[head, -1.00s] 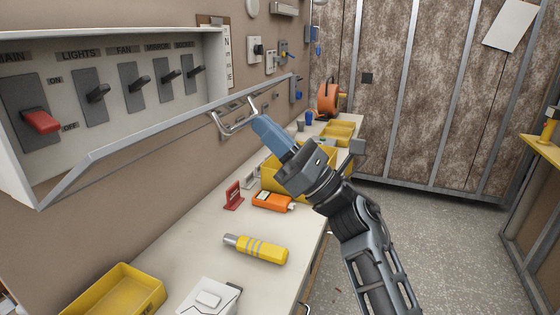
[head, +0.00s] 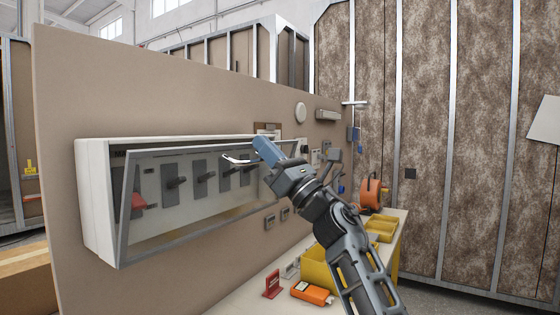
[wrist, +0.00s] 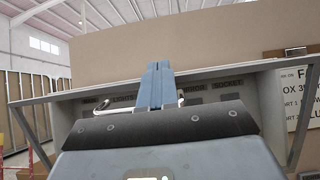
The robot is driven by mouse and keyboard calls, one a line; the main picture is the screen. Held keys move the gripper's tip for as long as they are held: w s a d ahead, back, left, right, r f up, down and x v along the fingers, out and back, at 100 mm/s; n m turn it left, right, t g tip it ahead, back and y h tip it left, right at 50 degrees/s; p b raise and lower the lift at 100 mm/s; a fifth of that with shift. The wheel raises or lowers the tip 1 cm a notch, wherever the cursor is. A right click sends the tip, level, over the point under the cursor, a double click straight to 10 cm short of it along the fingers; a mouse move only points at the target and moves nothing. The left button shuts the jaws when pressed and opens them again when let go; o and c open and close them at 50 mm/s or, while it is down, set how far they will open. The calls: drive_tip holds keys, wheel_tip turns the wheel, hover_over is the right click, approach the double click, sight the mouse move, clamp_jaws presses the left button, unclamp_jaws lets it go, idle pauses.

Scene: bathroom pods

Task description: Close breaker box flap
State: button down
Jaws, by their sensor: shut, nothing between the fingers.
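The breaker box (head: 97,200) is a pale wall box with a red main switch and several dark switches. Its see-through flap with a grey frame (head: 190,234) meets the box at the lower edge and leans outward at the top, leaving a wedge-shaped gap at the left side. In the wrist view the shut fingers (wrist: 157,85) stand in front of the box, with handle ends on both sides. Contact with the flap cannot be made out.
The bench below holds an orange device (head: 311,293), a red item (head: 272,284) and yellow bins (head: 380,229). An orange reel (head: 371,192) stands farther back. Small wall fittings sit to the right of the box.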

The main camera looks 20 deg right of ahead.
drive_tip(key=shift+w+a+r+g+p, duration=0.3)
drive_tip(key=shift+w+a+r, duration=0.15)
drive_tip(key=shift+w, duration=0.2)
drive_tip(key=shift+a+f, duration=0.1)
drive_tip(key=shift+f, duration=0.05)
idle(1.0)
